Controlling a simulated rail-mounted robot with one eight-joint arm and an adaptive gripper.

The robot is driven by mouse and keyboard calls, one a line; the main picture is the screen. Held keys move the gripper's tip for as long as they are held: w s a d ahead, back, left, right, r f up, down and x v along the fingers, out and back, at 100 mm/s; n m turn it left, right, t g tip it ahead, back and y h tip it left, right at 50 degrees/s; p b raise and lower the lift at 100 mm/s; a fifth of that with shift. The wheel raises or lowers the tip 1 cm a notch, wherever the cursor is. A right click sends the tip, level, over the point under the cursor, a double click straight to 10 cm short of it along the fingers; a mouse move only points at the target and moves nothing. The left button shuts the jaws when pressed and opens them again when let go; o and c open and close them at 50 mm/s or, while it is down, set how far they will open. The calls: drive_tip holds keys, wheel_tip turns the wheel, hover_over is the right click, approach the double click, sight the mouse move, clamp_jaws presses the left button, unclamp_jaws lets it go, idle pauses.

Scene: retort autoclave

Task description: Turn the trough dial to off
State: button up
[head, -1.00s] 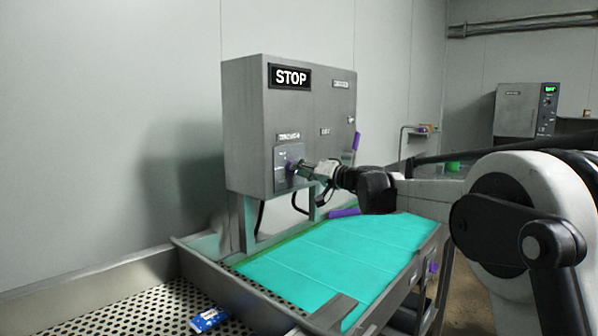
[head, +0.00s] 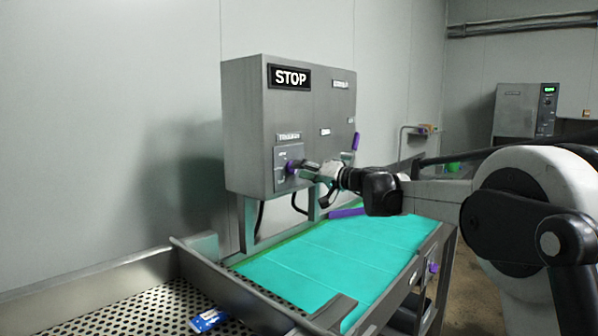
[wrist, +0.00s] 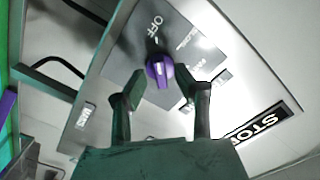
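The trough dial (head: 291,167) is a purple knob on the lower left of the grey control box, under the trough label. In the wrist view the dial (wrist: 160,70) sits on a grey plate with the word OFF printed above it, and a pale mark shows on the knob. Which label the knob points to I cannot tell for sure. My gripper (head: 309,169) is just right of the dial in the head view. In the wrist view my gripper (wrist: 159,88) is open, its two fingertips either side of the dial and apart from it, with nothing held.
The grey control box (head: 240,118) carries a STOP sign (head: 290,77) and a purple lever (head: 356,141) on its right side. Below lies a teal conveyor belt (head: 335,255) beside a perforated metal tray with a blue packet (head: 208,319). Another machine (head: 515,110) stands at the back right.

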drive_tip(key=v, duration=1)
drive_tip(key=shift+s+d, duration=0.2)
drive_tip(key=shift+s, duration=0.15)
drive_tip(key=s+f+g+h, duration=0.2)
drive_tip(key=s+f+h, duration=0.15)
drive_tip(key=s, duration=0.75)
drive_tip(key=s+d+f+h, duration=0.3)
drive_tip(key=s+d+f, duration=0.2)
drive_tip(key=s, duration=0.7)
drive_tip(key=s+d+f+m+g+h+b, duration=0.1)
drive_tip(key=s+d+f+h, duration=0.3)
drive_tip(key=s+f, duration=0.6)
drive_tip(key=s+d+f+h+b, duration=0.1)
drive_tip(key=s+d+f+h, duration=0.3)
drive_tip(key=s, duration=1)
drive_tip(key=d+f, duration=0.3)
drive_tip(key=f, duration=0.1)
drive_tip(key=shift+d+m+g, duration=0.2)
drive_tip(key=shift+m+g, duration=0.1)
drive_tip(key=shift+m, duration=0.1)
